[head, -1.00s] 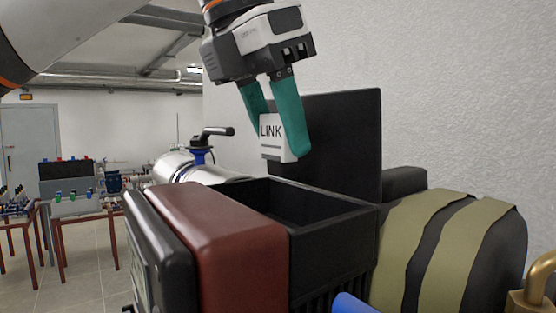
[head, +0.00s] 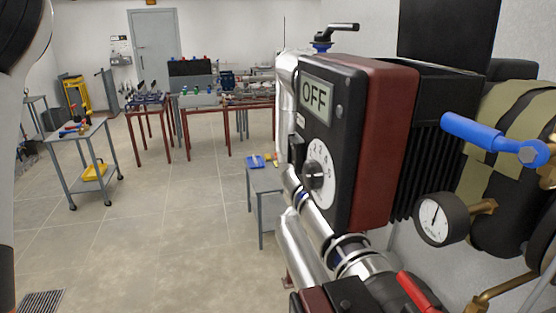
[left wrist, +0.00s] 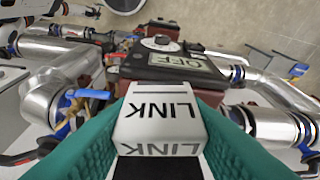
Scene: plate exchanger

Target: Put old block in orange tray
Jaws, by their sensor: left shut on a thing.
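The old block (left wrist: 158,122) is white with LINK in black letters. In the left wrist view it sits between the teal fingers of my left gripper (left wrist: 165,135), which is shut on it. The block and left gripper are outside the head view. I cannot clearly make out an orange tray. A small yellow-orange, tray-like thing (head: 97,172) lies on the lower shelf of the cart at the left in the head view. My right gripper is not in view.
The dark control box (head: 330,150) reading OFF stands close at right, with a blue-handled valve (head: 490,136) and gauge (head: 434,220). A grey side table (head: 265,180) holds a blue tray (head: 256,162). The wheeled cart (head: 75,138) stands left. Floor between is open.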

